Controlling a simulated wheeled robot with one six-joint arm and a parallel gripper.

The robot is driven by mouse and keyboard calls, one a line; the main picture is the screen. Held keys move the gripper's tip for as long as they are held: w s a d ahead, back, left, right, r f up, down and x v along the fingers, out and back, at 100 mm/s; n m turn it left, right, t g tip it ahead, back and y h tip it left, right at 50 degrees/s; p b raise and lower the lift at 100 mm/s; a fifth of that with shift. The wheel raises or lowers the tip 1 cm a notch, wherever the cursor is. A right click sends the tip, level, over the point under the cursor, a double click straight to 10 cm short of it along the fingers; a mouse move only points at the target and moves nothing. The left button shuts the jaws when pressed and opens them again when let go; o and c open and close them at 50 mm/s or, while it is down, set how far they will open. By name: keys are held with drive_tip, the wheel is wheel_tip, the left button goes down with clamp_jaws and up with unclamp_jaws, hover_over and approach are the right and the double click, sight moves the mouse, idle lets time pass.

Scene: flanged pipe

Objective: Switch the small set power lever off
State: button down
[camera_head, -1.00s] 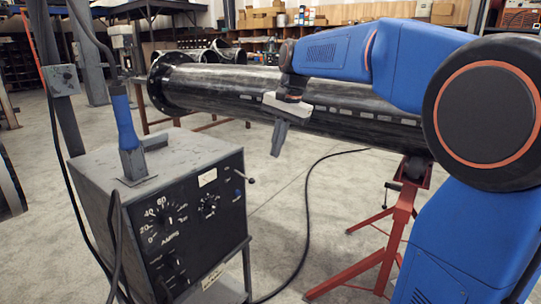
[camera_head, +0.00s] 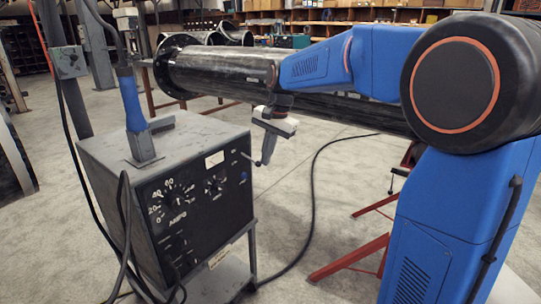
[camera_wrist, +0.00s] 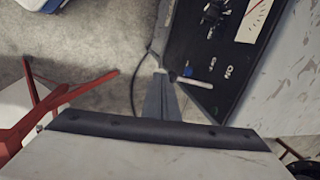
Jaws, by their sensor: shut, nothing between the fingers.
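The small set is a grey box (camera_head: 105,160) with a black front panel. Its power lever (camera_head: 248,158) is a short thin rod at the upper right of the panel, and its outer end is beside my fingertips. In the wrist view the lever (camera_wrist: 196,82) is a pale rod running from the panel toward my fingers, near the ON and OFF lettering. My gripper (camera_head: 266,158) is shut and empty, pointing down just right of the panel. Its fingertips also show in the wrist view (camera_wrist: 159,74), at or very near the lever's end; whether they touch is unclear.
A large black flanged pipe (camera_head: 215,70) runs behind my arm. A red stand (camera_head: 350,258) is at the right. A blue-handled tool (camera_head: 132,105) stands on the set, with cables hanging in front. A black cable (camera_head: 313,200) lies on the open floor.

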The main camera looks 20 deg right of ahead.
drive_tip(key=shift+f, duration=0.1)
drive_tip(key=shift+f+t+y, duration=0.4)
drive_tip(key=shift+f+t, duration=0.1)
drive_tip(key=shift+f, duration=0.45)
drive_tip(key=shift+r, duration=0.15)
